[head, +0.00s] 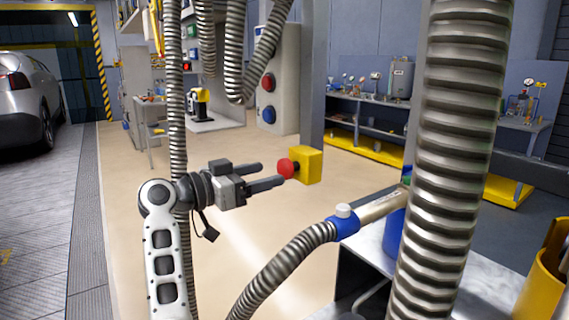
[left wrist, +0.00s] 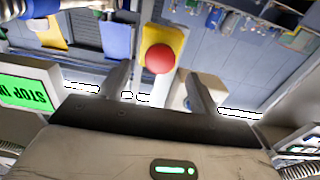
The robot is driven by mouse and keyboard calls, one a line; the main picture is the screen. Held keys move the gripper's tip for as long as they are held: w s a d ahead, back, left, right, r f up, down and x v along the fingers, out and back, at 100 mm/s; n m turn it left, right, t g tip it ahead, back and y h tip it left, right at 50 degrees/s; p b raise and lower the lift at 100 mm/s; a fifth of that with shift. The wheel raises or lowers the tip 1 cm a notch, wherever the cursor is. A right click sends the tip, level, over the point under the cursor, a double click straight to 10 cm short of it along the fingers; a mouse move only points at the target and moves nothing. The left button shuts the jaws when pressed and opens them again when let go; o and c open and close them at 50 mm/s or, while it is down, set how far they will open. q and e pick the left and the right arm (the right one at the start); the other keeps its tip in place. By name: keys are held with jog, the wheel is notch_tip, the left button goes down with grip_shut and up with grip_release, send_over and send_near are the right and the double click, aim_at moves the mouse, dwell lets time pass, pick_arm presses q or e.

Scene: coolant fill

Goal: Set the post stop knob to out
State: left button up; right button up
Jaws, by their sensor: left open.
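The post stop knob (head: 286,168) is a round red knob on a yellow box (head: 308,165) fixed to a grey post (head: 312,75). My left gripper (head: 270,174) is open and empty, its fingers pointing at the knob from the left, with the knob close to the fingertips. In the left wrist view the red knob (left wrist: 160,59) appears between and beyond the two open fingers (left wrist: 159,82), in front of the yellow box (left wrist: 157,34). I cannot tell whether a finger touches it. My right gripper is not in view.
A green display (left wrist: 25,90) shows upside-down text that seems to read "STOP IN". A large ribbed hose (head: 455,150) hangs at the right, and a blue-collared hose (head: 290,265) crosses below. A thin ribbed hose (head: 175,90) hangs near my left arm. A workbench (head: 365,110) stands behind.

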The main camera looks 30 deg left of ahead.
aim_at(280, 171)
pick_arm(q)
jog(key=p+x, duration=0.1)
jog(key=x, duration=0.5)
grip_shut()
jog(key=shift+s+a+f+b, duration=0.25)
jog(key=shift+s+b, duration=0.15)
jog(key=shift+b, duration=0.1)
jog(key=shift+s, duration=0.25)
jog(key=shift+r, duration=0.15)
grip_release()
jog(key=shift+s, duration=0.1)
jog(key=shift+a, duration=0.1)
